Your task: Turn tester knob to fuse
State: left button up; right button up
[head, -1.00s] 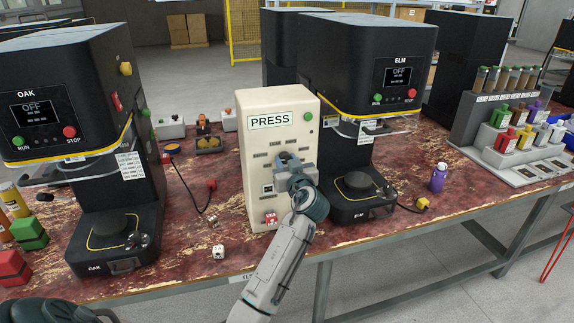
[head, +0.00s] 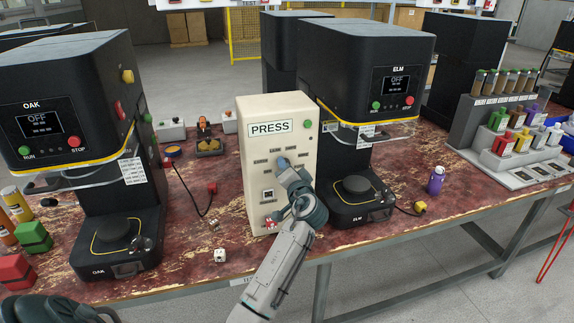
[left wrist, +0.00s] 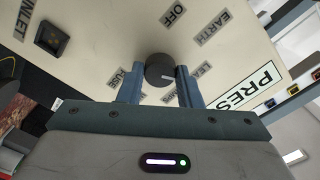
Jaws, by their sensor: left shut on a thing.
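The cream tester box (head: 256,155), marked PRESS, stands on the bench between the OAK and ELM machines. Its dark round knob (left wrist: 158,68) shows in the left wrist view, ringed by labels including OFF, EARTH and FUSE. My left gripper (left wrist: 160,84) is shut on the knob, with one blue-grey finger on each side. In the head view my left gripper (head: 282,164) reaches the box's front face and hides the knob. I cannot tell which label the knob points to. My right gripper is not in view.
The OAK machine (head: 75,90) stands left of the tester and the ELM machine (head: 365,70) close on its right. A white die (head: 219,255) and a black cable with a red plug (head: 212,187) lie to the left. A purple bottle (head: 436,181) stands at right.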

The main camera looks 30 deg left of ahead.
pick_arm(q)
jog(key=shift+f+m+p, duration=0.15)
jog(key=shift+m+p, duration=9.7)
jog(key=shift+m, duration=5.35)
jog(key=shift+s, duration=0.1)
jog(key=o, duration=1)
jog(key=shift+c, duration=0.2)
